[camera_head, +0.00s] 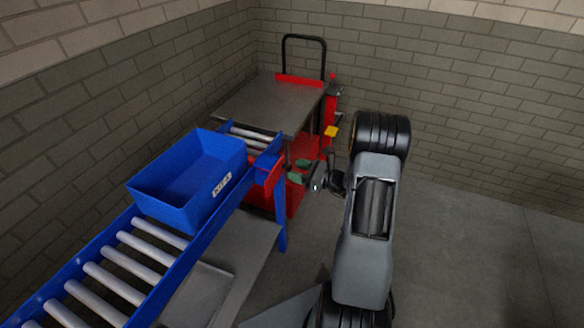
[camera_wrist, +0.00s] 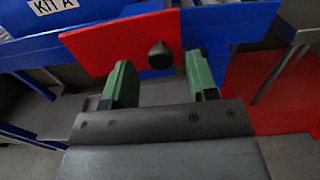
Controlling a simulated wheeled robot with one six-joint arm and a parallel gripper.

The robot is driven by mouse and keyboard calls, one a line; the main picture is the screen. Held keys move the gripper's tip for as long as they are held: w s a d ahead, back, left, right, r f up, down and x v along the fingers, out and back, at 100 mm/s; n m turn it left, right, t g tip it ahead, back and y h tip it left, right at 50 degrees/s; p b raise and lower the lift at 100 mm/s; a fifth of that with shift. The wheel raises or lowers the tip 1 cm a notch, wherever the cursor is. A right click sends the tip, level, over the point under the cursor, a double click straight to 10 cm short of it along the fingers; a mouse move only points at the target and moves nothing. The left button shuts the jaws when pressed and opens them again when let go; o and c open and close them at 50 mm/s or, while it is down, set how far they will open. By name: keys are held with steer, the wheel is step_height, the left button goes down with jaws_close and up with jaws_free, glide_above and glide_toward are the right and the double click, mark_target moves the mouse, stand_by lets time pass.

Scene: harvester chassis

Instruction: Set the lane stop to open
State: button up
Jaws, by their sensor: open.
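The lane stop is a red plate with a round black knob at the end of the blue roller lane. The plate (camera_wrist: 95,45) and the knob (camera_wrist: 160,55) show clearly in the wrist view. In the head view the red plate (camera_head: 271,180) is at the lane's right end, partly behind the blue frame. My gripper (camera_wrist: 160,72) is open, its green fingers apart on either side of the knob's line. The knob appears between or just beyond the fingertips, not gripped. In the head view my gripper (camera_head: 298,170) is right of the plate.
A blue bin labelled KIT A (camera_head: 170,204) sits on the rollers (camera_head: 125,258) before the stop. A red cart with a grey top (camera_head: 270,100) stands beyond the lane's end. Open floor (camera_head: 480,240) lies to the right.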

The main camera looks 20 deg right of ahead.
steer(key=shift+x, duration=1.25)
steer(key=shift+c, duration=0.5)
jaws_close()
